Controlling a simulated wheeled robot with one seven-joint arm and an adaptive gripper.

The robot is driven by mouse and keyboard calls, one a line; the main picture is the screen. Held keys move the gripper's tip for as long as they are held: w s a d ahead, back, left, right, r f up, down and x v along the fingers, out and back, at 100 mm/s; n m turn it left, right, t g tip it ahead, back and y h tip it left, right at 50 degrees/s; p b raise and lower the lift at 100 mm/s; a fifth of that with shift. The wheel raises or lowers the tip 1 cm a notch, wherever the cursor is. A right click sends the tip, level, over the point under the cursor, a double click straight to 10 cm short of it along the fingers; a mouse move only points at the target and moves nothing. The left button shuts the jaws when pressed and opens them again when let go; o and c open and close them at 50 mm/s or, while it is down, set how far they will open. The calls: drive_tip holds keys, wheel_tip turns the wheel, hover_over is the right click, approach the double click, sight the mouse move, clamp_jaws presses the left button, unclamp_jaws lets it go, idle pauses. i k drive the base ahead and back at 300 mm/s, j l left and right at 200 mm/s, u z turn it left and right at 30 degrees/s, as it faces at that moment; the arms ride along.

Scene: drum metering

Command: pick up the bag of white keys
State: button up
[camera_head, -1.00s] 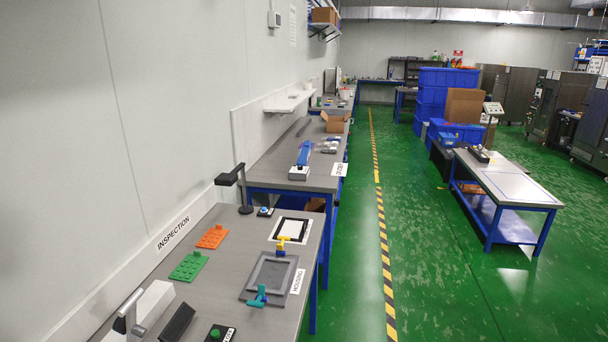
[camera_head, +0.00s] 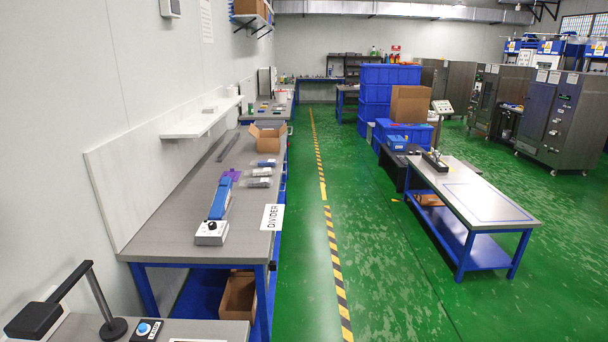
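Three small bags lie in a row on the grey DIVIDER workbench (camera_head: 165,232), near its right edge. The far bag (camera_head: 264,162) looks bluish, the middle bag (camera_head: 262,171) pale, and the near bag (camera_head: 258,182) grey. They are too small to tell surely which one holds white keys. My gripper is not in view.
A blue device with a white control box (camera_head: 211,232) lies left of the bags, and an open cardboard box (camera_head: 267,136) stands behind them. A wall shelf (camera_head: 202,120) overhangs the bench. A lamp (camera_head: 62,302) stands at bottom left. The green aisle (camera_head: 300,240) is clear.

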sight(269, 171)
drive_tip(key=i, duration=2.1)
drive_tip(key=i+u, duration=0.15)
drive_tip(key=i, duration=1.85)
drive_tip(key=i+j+u, duration=0.1)
drive_tip(key=i+j, duration=0.3)
